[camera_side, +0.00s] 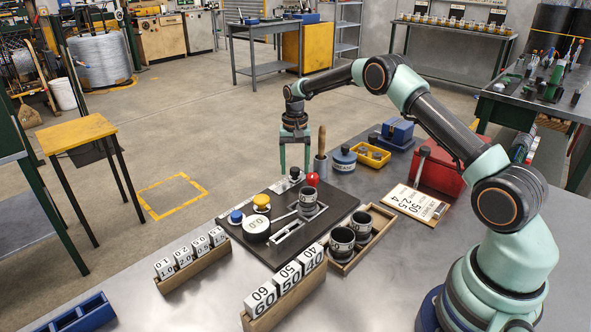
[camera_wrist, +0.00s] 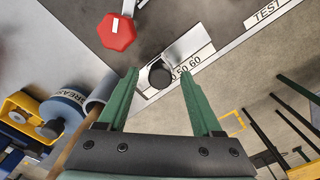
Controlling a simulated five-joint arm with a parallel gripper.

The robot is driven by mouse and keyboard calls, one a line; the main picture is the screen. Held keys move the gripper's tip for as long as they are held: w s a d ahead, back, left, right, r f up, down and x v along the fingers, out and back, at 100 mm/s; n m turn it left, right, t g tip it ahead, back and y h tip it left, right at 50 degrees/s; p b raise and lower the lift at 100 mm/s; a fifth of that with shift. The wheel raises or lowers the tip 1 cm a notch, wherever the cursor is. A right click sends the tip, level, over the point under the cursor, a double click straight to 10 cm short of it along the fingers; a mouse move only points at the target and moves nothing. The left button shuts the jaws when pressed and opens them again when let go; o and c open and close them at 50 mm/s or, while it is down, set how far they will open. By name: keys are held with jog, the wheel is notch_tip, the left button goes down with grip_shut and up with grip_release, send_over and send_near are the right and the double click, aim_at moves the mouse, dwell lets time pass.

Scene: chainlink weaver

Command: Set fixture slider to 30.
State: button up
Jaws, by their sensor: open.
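The fixture (camera_side: 262,247) is a dark board on the bench in the side view. Its slider is a round black knob (camera_wrist: 160,74) beside a white scale strip (camera_wrist: 201,57) in the wrist view. The printed numbers right of the knob include 60; the rest are small, and the exact setting cannot be told. In the side view the slider strip (camera_side: 284,186) lies at the board's far edge. My gripper (camera_side: 295,170) is open and points down over that edge. In the wrist view its green fingers (camera_wrist: 158,73) lie on either side of the knob, with nothing gripped.
A red knob (camera_side: 312,179) and a dark cup (camera_side: 308,198) stand close to the gripper. A white round dial (camera_side: 256,228), yellow knob (camera_side: 261,202) and blue knob (camera_side: 236,216) are nearer the front. A holder with a wooden handle (camera_side: 322,141) and a grease tin (camera_side: 343,158) stand right.

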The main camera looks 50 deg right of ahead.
grip_shut()
dwell(1.5)
